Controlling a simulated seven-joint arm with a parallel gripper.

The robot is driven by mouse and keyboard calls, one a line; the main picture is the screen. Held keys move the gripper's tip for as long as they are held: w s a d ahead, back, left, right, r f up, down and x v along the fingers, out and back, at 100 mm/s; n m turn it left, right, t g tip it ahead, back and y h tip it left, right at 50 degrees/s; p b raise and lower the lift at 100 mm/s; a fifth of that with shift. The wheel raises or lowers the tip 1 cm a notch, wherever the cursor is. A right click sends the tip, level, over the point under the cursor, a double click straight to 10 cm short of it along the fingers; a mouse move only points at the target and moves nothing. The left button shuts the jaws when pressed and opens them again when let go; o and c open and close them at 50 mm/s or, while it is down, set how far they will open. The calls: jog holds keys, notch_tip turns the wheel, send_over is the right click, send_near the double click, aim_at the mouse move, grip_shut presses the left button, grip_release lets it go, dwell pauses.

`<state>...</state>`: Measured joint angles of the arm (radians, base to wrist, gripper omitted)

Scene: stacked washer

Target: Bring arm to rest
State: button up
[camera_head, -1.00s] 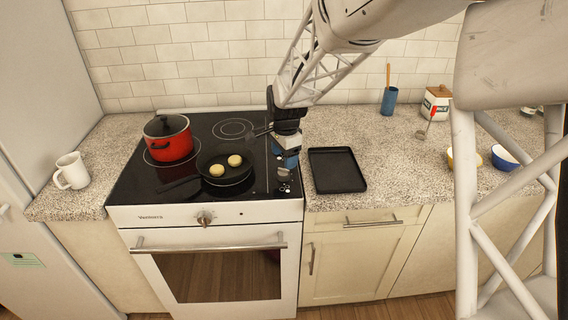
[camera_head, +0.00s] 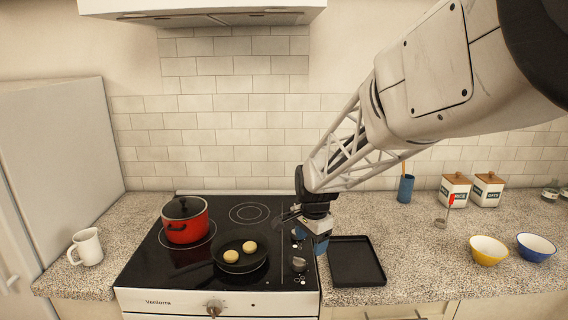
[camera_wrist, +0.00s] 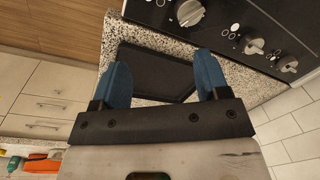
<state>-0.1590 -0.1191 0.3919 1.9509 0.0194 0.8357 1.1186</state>
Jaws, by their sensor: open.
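My gripper (camera_head: 312,246) is at the right edge of the stove in the head view, above the counter seam beside the black tray. Its blue fingers are spread apart and empty in the wrist view (camera_wrist: 165,82). The black tray (camera_wrist: 150,72) shows between and beyond the fingers there. My arm reaches in from the upper right of the head view and hides part of the tiled wall.
The stove (camera_head: 170,272) holds a red pot (camera_head: 186,226) and a black pan (camera_head: 240,266) with two round pale pieces. A white mug (camera_head: 88,248) stands left. The tray (camera_head: 355,265), a blue cup (camera_head: 405,188), two canisters and two bowls (camera_head: 487,251) stand right.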

jog(key=s+d+r+n, duration=0.2)
jog(key=s+d+n, duration=0.1)
jog(key=s, duration=0.8)
jog(key=s+d+r+n+t, duration=0.1)
jog(key=s+d+r+n, duration=0.2)
jog(key=s, duration=0.8)
jog(key=s+d+r+n, duration=0.3)
jog(key=s+d+n, duration=0.1)
jog(key=s, duration=0.7)
jog(key=shift+s+d+r+n+t, duration=0.2)
jog(key=shift+s+d+n+t, duration=0.1)
jog(key=shift+d+n, duration=0.15)
